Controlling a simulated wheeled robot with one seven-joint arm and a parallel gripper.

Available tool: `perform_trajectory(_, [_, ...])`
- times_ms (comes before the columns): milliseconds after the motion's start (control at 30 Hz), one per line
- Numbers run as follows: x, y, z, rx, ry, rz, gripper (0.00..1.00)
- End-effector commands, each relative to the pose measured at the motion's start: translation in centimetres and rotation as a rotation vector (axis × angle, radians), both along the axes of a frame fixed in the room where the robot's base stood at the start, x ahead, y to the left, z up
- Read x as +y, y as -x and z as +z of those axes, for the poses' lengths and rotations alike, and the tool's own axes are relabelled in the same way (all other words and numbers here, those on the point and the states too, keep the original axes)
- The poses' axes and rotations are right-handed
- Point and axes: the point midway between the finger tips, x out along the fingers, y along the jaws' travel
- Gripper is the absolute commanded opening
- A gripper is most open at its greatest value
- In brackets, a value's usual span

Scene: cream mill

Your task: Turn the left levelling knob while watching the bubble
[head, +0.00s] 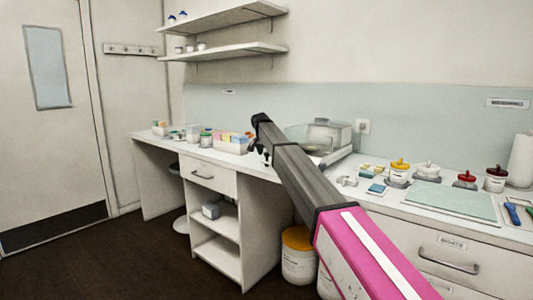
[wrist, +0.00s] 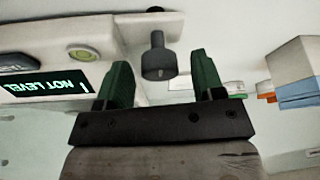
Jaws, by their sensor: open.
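In the wrist view a dark grey levelling knob (wrist: 157,62) hangs on a short stem below a pale bracket of the balance. My gripper (wrist: 160,75) is open, with one green finger on each side of the knob; I cannot tell whether either touches it. The round yellow-green bubble level (wrist: 83,54) sits to the left on the balance body. The bubble's exact position is too small to read. The display (wrist: 45,84) appears upside down and reads "NOT LEVEL". In the head view the balance (head: 323,136) stands on the bench, partly behind my arm.
A white and blue box (wrist: 298,75) stands to the right in the wrist view. In the head view, coloured boxes (head: 230,143) lie left of my gripper. Jars (head: 399,168) and a pale green mat (head: 452,200) are on the right of the bench.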

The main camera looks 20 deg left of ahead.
Motion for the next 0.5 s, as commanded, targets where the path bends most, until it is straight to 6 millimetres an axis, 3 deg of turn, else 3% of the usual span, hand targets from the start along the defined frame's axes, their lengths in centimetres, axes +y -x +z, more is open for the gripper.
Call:
perform_trajectory(200, [0.01, -0.01, 0.01, 0.000, 0.000, 0.000, 0.59])
perform_trajectory(333, [0.00, 0.01, 0.02, 0.000, 0.000, 0.000, 0.17])
perform_trajectory(367, [0.00, 0.01, 0.02, 0.000, 0.000, 0.000, 0.12])
perform_trajectory(500, [0.01, 0.01, 0.04, 0.000, -0.001, 0.001, 0.13])
